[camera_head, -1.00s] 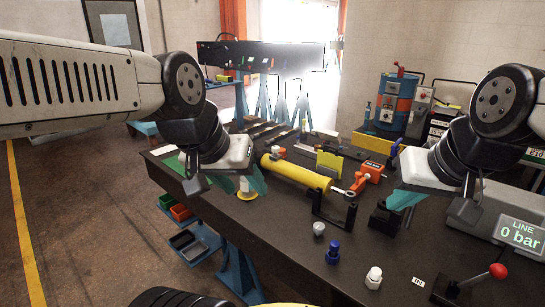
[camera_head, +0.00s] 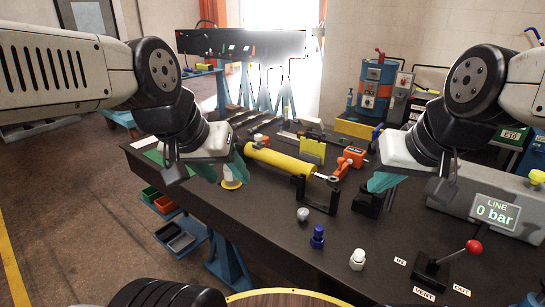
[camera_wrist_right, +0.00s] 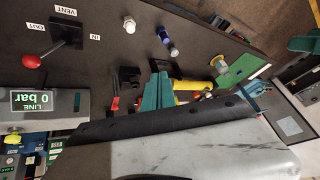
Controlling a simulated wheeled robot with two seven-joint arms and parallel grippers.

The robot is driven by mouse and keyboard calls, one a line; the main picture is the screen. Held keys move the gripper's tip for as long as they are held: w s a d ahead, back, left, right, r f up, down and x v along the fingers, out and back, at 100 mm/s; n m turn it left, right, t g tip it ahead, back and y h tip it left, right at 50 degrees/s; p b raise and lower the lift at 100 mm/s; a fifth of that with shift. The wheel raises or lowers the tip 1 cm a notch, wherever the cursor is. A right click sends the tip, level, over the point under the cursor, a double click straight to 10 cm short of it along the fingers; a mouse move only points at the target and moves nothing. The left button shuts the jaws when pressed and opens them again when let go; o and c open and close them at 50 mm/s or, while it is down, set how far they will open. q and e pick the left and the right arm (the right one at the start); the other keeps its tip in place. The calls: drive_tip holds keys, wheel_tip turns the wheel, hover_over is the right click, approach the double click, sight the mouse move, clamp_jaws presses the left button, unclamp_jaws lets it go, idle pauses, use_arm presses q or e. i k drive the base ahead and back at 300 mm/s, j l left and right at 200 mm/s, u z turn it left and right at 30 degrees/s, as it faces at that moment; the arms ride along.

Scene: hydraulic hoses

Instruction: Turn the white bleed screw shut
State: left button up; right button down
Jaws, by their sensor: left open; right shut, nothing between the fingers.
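A white hex-shaped fitting (camera_head: 357,260) stands upright near the table's front edge; it also shows in the right wrist view (camera_wrist_right: 129,25). A small white piece (camera_head: 230,171) stands on a yellow round base (camera_head: 231,184) by the yellow cylinder (camera_head: 283,163). I cannot tell for sure which white piece is the bleed screw. My left gripper (camera_head: 223,172) is open, with its teal fingers around or just in front of the small white piece; contact is unclear. My right gripper (camera_head: 384,181) is shut and empty above the black block (camera_head: 368,201), apart from the hex fitting.
A red-knobbed lever (camera_head: 473,247) and a "0 bar" display (camera_head: 497,211) are at right.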

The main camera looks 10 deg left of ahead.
sight(258, 137)
drive_tip(key=i+j, duration=0.15)
drive_tip(key=j, duration=0.25)
drive_tip(key=i+j, duration=0.2)
drive_tip(key=j, duration=0.2)
drive_tip(key=i+j, duration=0.15)
drive_tip(key=j, duration=0.25)
drive_tip(key=i+j+u, duration=0.1)
drive_tip(key=j, duration=0.3)
drive_tip(key=i, duration=0.05)
